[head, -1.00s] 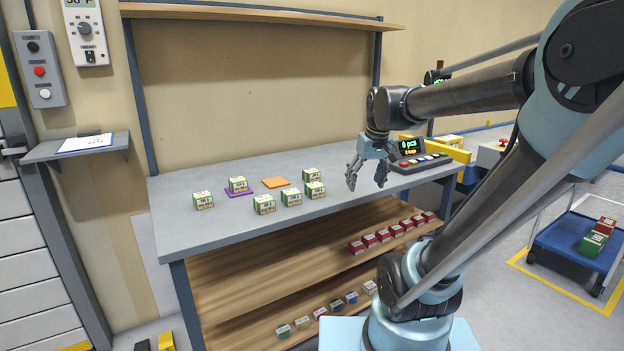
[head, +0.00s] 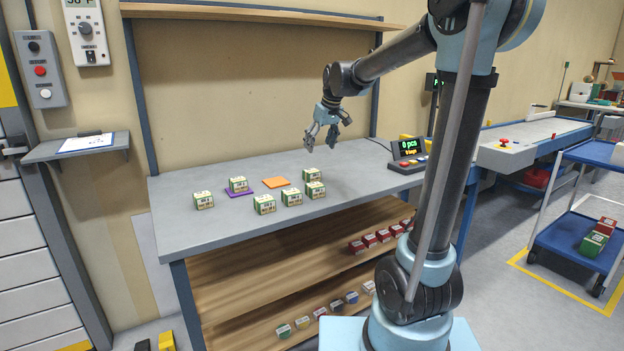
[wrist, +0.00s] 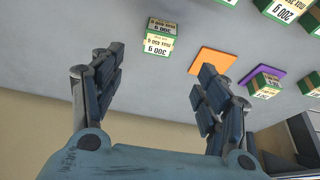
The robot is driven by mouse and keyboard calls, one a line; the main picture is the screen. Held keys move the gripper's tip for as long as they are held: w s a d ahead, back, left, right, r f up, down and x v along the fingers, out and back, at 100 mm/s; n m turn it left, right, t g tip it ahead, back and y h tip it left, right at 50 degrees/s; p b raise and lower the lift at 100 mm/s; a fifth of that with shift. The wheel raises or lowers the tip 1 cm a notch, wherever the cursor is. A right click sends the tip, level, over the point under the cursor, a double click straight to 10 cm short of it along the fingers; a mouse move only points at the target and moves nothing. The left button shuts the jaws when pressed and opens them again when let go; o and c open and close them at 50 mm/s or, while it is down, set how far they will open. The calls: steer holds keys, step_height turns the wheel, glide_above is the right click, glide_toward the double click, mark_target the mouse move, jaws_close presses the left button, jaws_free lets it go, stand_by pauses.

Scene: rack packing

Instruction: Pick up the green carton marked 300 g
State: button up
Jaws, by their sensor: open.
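A green and white carton (head: 310,174) stands on the grey bench, right of the orange pad. In the wrist view this carton (wrist: 159,38) shows upside-down print that appears to read 300 g. My gripper (head: 322,146) is open and empty above the bench, behind and above that carton. In the wrist view the carton lies beyond and between the spread fingers (wrist: 155,80), clear of both. Similar cartons stand nearby: one (head: 314,190), one (head: 291,197), one (head: 264,204), and one (head: 203,200) at the left. Their print is too small to read in the head view.
Another green carton (head: 238,184) stands on a purple pad (head: 240,194). The orange pad (head: 276,182) is empty. A display console (head: 408,154) stands at the bench's right end. Lower shelves (head: 250,276) hold red and mixed small boxes. A blue cart (head: 575,236) stands right.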

glide_toward(312, 171)
steer(key=x, duration=0.5)
steer(key=shift+f, duration=0.1)
steer(key=shift+x, duration=2.65)
steer(key=shift+w, duration=0.15)
steer(key=shift+c, duration=0.5)
steer(key=c, duration=1.3)
